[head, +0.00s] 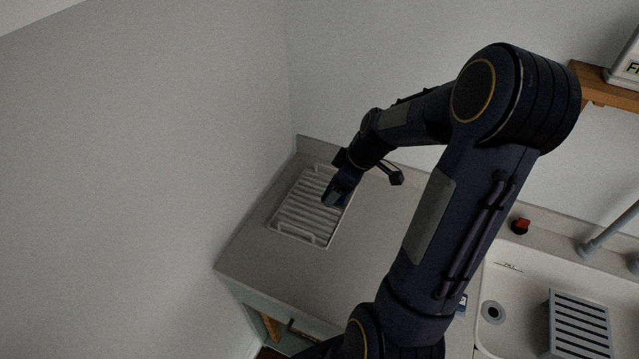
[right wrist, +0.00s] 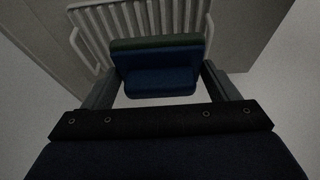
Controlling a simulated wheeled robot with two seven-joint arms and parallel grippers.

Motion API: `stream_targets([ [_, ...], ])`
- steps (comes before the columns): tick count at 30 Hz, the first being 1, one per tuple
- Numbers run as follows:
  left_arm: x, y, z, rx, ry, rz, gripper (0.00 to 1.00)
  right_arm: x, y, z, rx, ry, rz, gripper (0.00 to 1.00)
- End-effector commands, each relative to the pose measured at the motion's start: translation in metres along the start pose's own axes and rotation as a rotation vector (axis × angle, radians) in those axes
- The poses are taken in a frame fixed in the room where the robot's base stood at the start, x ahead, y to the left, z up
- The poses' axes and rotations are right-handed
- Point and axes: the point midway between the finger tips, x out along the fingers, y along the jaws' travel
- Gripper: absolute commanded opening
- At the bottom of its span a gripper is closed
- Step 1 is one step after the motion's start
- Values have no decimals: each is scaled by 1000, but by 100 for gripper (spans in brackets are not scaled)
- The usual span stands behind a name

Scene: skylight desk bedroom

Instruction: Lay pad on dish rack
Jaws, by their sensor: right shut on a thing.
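The dish rack (head: 302,212) is a white slatted rack with raised end handles, lying on the counter near the left wall. In the right wrist view its slats (right wrist: 125,24) run behind the pad. The pad (right wrist: 158,70) is a blue block with a dark green layer on its far side. My right gripper (right wrist: 158,82) is shut on the pad, one finger at each end. In the head view this gripper (head: 334,203) is over the right side of the rack, and the pad is mostly hidden by it. I cannot tell whether the pad touches the slats. My left gripper is not in view.
The counter (head: 372,235) is clear right of the rack. Walls close it in at the left and back. A sink (head: 520,270) with a grey slatted caddy (head: 578,325) is at the right. A red-topped item (head: 520,226) stands behind the sink near the grey faucet (head: 610,232).

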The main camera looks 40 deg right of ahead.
Motion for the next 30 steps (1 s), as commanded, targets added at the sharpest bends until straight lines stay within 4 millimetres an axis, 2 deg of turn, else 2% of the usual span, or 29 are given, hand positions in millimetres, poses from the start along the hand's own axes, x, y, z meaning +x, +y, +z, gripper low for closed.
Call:
stream_targets([
  [7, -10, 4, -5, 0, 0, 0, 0, 44, 42, -33, 0, -2, -3, 54],
  [12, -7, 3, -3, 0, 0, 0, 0, 84, 59, -37, 3, -1, -1, 54],
  [15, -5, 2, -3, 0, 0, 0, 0, 98, 66, -39, 1, -1, 1, 54],
  [23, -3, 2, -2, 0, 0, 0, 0, 115, 75, -42, 2, 0, 2, 54],
  [27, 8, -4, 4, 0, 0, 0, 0, 137, 74, -31, 3, -1, 0, 54],
  [30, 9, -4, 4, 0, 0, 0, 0, 141, 74, -30, 2, 1, 2, 54],
])
